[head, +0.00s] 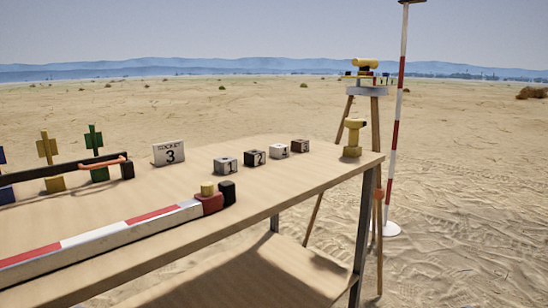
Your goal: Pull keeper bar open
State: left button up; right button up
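A long black bar (45,173), which looks like the keeper bar, runs across the left end of the table. An orange handle (103,163) is fixed along its right part. The bar passes in front of a green upright piece (94,138) and a yellow upright piece (46,147), with part of a blue one at the left edge. A black block (127,170) stands at the bar's right end. The bar's left end is cut off by the picture edge. Neither of my grippers is in the head view.
The wooden table (290,180) carries a sign marked 3 (168,153), several numbered cubes and a yellow tool (353,138). A red-and-white beam (95,238) lies along the front edge. A tripod and a red-and-white pole (396,120) stand beyond the right end.

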aim_at(102, 161)
jog(key=u, duration=1.25)
